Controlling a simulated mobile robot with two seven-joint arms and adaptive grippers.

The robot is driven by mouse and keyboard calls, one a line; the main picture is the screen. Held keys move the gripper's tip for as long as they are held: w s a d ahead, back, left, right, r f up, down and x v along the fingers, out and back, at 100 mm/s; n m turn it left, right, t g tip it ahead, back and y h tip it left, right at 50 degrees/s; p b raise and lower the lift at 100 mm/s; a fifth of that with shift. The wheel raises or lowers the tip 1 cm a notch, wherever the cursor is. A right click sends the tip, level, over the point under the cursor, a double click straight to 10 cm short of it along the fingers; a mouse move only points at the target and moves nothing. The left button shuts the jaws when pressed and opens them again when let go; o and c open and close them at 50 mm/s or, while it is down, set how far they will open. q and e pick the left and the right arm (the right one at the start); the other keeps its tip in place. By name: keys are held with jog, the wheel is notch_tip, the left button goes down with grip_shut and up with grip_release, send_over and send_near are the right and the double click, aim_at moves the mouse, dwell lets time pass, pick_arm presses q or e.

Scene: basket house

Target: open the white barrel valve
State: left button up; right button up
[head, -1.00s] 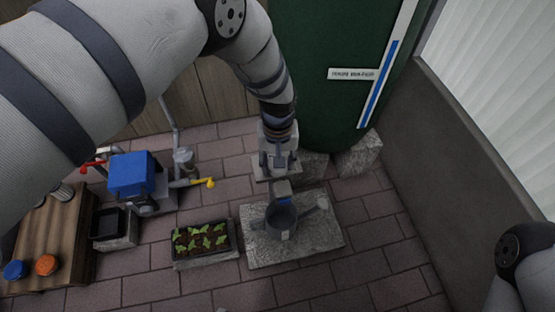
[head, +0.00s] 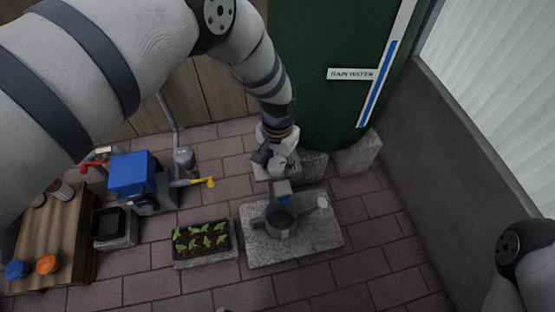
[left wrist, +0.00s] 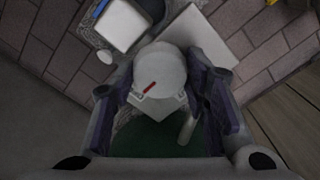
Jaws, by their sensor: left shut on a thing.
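The green rain barrel (head: 320,70) stands at the back, with a "RAIN WATER" label and a blue level strip. My left gripper (head: 275,158) is low at the barrel's front left, turned at an angle. In the left wrist view, a round white knob with a red mark (left wrist: 160,72) sits between the fingers of the left gripper (left wrist: 162,90), which is shut on it. In the head view the gripper largely hides the valve. A grey watering can (head: 281,222) stands upright on a stone slab (head: 262,252) below the gripper. My right gripper is out of view.
A planter with seedlings (head: 202,240) is left of the slab. A blue pump box (head: 131,174) with red and yellow handles stands farther left, near a wooden bench (head: 48,235). A dark wall (head: 440,150) bounds the right.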

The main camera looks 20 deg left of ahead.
aim_at(277, 164)
pick_arm(q)
jog(key=shift+s, duration=0.1)
dwell(0.3)
jog(key=o, duration=1.1)
jog(key=shift+o, duration=0.2)
notch_tip(277, 164, up, 12)
